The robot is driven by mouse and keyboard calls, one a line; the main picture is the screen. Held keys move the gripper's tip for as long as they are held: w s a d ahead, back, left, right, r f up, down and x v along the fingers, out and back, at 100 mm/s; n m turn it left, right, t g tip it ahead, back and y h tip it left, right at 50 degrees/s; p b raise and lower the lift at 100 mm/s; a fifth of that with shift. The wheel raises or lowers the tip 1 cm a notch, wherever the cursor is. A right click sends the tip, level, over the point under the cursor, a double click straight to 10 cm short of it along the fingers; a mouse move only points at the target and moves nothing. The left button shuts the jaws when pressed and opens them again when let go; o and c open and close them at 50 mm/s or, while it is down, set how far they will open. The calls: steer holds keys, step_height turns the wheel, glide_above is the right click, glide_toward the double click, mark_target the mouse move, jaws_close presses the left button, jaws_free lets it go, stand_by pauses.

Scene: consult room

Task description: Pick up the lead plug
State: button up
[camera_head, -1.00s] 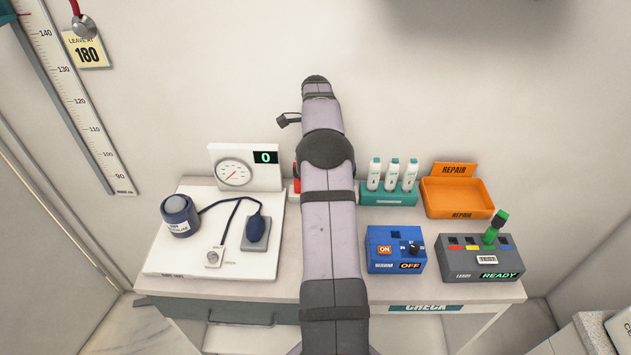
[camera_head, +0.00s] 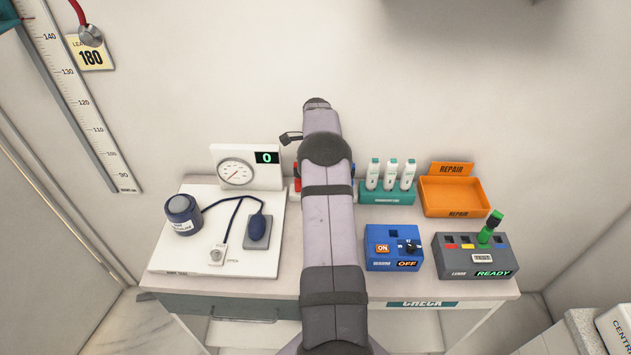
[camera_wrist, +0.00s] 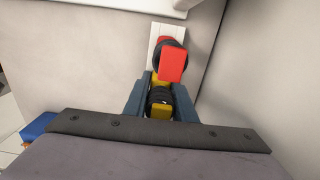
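In the head view a green plug (camera_head: 490,230) with a darker green top stands tilted in the grey lead box (camera_head: 476,264), at the right end of the table. The box shows "READY" and has red, yellow and blue marks beside its slots. My gripper is hidden behind my arm in the head view. In the wrist view the two blue-grey fingers of my gripper (camera_wrist: 158,98) stand apart. A black round part with yellow shows between them, and I cannot tell whether it is gripped. A red and black piece (camera_wrist: 172,62) shows just beyond the fingertips, against a white strip.
A blue box (camera_head: 393,253) reading "OFF" stands left of the lead box. An orange repair tray (camera_head: 481,205) and a teal rack (camera_head: 374,197) of white tubes stand behind. A white board (camera_head: 215,266) with a gauge and a blue bulb fills the left side.

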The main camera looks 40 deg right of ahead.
steer(key=shift+r, duration=0.1)
steer(key=shift+d+r+b, duration=0.1)
steer(key=shift+r+b, duration=0.35)
steer(key=shift+r, duration=0.15)
step_height(320, 180, up, 9)
steer(key=shift+f+b, duration=0.2)
steer(key=shift+b, duration=1)
steer(key=shift+r, duration=0.15)
steer(key=shift+r, duration=0.1)
steer(key=shift+r+p, duration=1.9)
steer(key=shift+p, duration=0.7)
